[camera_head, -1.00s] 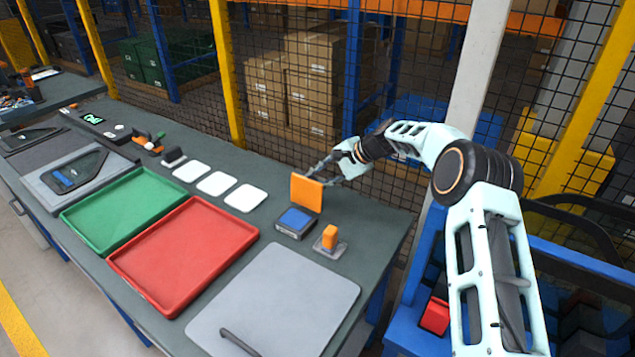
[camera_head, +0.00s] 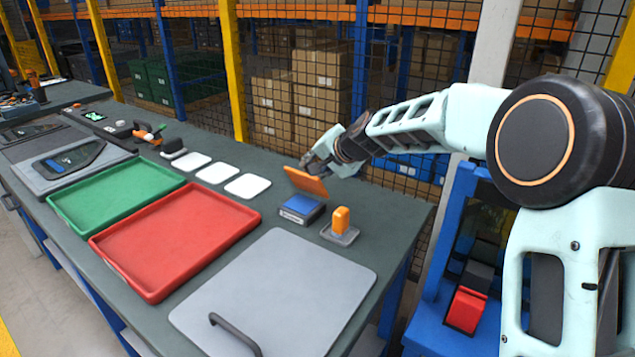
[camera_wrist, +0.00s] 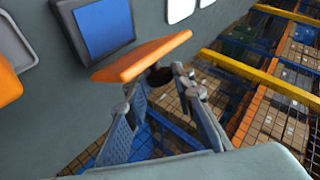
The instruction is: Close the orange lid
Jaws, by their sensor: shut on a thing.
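The orange lid (camera_head: 306,182) belongs to a small grey box with a blue top face (camera_head: 300,206) on the dark workbench. The lid is tilted over the box, partly lowered, with a gap still showing beneath it. In the wrist view the lid (camera_wrist: 140,57) is a slanted slab beside the blue face (camera_wrist: 104,27). My gripper (camera_head: 316,167) is at the lid's back side, shut on the lid. Its fingers also show in the wrist view (camera_wrist: 155,88). The exact contact is partly hidden behind the lid.
A grey base with an orange block (camera_head: 341,220) stands just right of the box. A red tray (camera_head: 175,240), a green tray (camera_head: 115,203) and white pads (camera_head: 247,186) lie left. A grey panel with a handle (camera_head: 275,290) lies in front. Wire fencing (camera_head: 410,90) stands behind.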

